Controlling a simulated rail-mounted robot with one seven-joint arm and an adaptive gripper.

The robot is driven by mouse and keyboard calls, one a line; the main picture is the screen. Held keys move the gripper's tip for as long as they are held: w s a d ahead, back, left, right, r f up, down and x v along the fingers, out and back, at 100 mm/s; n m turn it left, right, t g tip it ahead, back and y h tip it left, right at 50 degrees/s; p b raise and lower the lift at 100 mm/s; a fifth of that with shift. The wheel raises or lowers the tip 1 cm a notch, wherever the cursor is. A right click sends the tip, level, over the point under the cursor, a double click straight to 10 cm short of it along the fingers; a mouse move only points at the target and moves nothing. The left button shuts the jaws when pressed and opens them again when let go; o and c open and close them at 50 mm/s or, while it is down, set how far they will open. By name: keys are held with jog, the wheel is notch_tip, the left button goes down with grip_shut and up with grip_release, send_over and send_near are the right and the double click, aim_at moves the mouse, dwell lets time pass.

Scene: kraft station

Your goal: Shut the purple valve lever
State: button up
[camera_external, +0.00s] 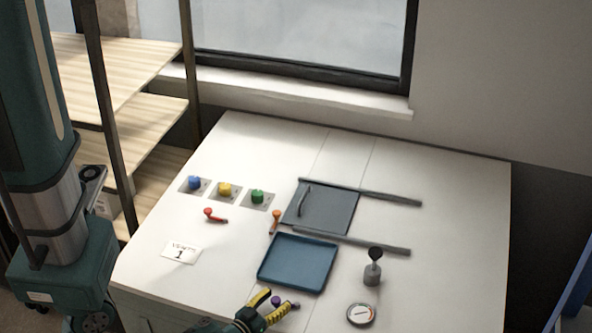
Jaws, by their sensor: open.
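The purple valve lever (276,301) is small and lies near the front edge of the white table, with another purple part just to its right. My gripper (277,299) has yellow-and-black fingers and is open. It reaches in from the lower left, with one finger on each side of the purple part in the picture. Whether the fingers touch it, and how high they are above the table, I cannot tell. The near side of the lever is partly hidden by my gripper.
A blue tray (297,263) lies just behind the lever. A gauge (361,314) and a grey post with a black knob (373,267) stand to the right. An orange lever (275,221), a red lever (214,215) and a grey sliding panel (322,208) are farther back.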

jog(key=v, duration=1.2)
